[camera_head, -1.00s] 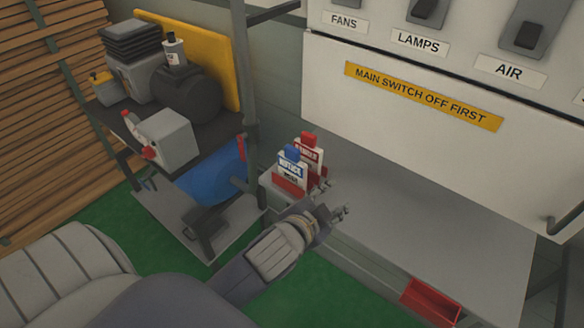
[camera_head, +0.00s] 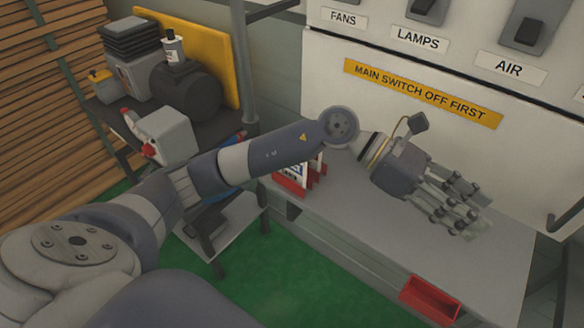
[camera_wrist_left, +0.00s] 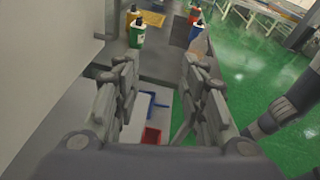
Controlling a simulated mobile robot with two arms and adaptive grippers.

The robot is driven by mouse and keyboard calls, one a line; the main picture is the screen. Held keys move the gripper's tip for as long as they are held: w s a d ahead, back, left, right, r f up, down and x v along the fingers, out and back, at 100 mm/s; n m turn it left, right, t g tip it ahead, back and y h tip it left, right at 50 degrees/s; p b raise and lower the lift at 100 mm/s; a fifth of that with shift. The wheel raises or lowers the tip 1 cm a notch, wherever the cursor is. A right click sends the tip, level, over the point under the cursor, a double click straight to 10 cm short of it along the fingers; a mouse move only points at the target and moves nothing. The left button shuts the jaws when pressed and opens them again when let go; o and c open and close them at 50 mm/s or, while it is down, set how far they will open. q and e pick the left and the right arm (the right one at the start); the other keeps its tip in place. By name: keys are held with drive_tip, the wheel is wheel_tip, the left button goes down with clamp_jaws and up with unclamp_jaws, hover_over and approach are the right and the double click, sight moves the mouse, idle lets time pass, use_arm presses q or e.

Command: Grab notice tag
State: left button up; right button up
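The notice tag (camera_head: 289,172), white with blue print, stands in a red holder (camera_head: 289,186) at the left end of the grey bench. My left forearm crosses in front and hides its top and most of the red danger tag beside it. My left gripper (camera_head: 466,216) is above the bench, well to the right of the tags, with its fingers apart and nothing between them. In the left wrist view its fingers (camera_wrist_left: 160,95) are also spread and empty. The tags do not show there. My right gripper is not in view.
The grey bench (camera_head: 350,215) is mostly clear under a switch panel (camera_head: 410,85). A red bin (camera_head: 430,298) hangs at its front. A shelf with a compressor (camera_head: 185,88) stands left. Bottles (camera_wrist_left: 136,30) show in the left wrist view.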

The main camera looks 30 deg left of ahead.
use_arm(q)
drive_tip(key=w+a+f+m+y, duration=0.3)
drive_tip(key=a+f+y, duration=0.3)
drive_tip(key=a, duration=0.2)
wheel_tip(320, 180, up, 3)
drive_tip(key=y, duration=1.1)
hover_over(297, 173)
drive_tip(key=w+a, duration=0.1)
drive_tip(key=shift+w+f, duration=0.1)
drive_tip(key=shift+f, duration=0.05)
drive_tip(key=f, duration=0.2)
drive_tip(key=a+f+p, duration=0.1)
drive_tip(key=f, duration=0.1)
drive_tip(key=shift+f, duration=0.5)
drive_tip(key=shift+f+p, duration=0.6)
wheel_tip(297, 173, down, 3)
drive_tip(key=shift+a+f+p, duration=0.1)
drive_tip(key=shift+f+p, duration=0.1)
drive_tip(key=shift+p, duration=0.55)
drive_tip(key=shift+f, duration=0.4)
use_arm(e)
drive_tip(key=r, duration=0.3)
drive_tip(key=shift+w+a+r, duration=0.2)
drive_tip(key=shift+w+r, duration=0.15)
